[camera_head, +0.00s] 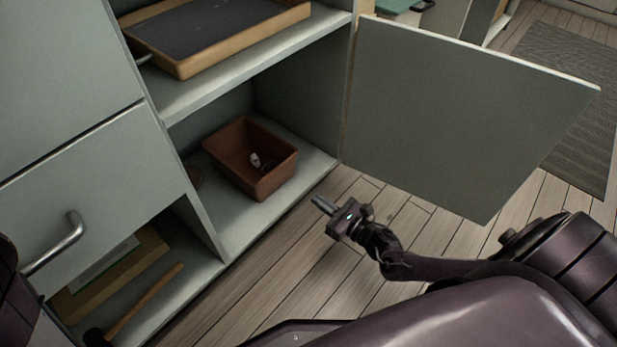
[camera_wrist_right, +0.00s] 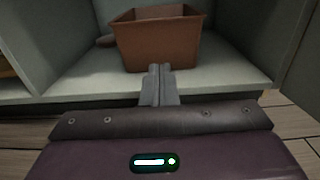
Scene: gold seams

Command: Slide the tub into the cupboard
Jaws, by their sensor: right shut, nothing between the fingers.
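The brown tub (camera_head: 276,177) stands upright on the lower shelf of the open cupboard (camera_head: 235,224), with small items inside it. It also shows in the right wrist view (camera_wrist_right: 157,45), straight ahead of the fingers. My right gripper (camera_head: 318,202) is shut and empty, just outside the cupboard's front edge and to the right of the tub. My left gripper is not in view.
The cupboard door (camera_head: 450,115) stands wide open on the right. A wooden tray (camera_head: 185,66) lies on the shelf above. A round brown thing (camera_head: 194,177) sits left of the tub. A drawer handle (camera_head: 58,243) and a long-handled tool (camera_head: 145,301) are at left. Floor (camera_head: 290,280) is clear.

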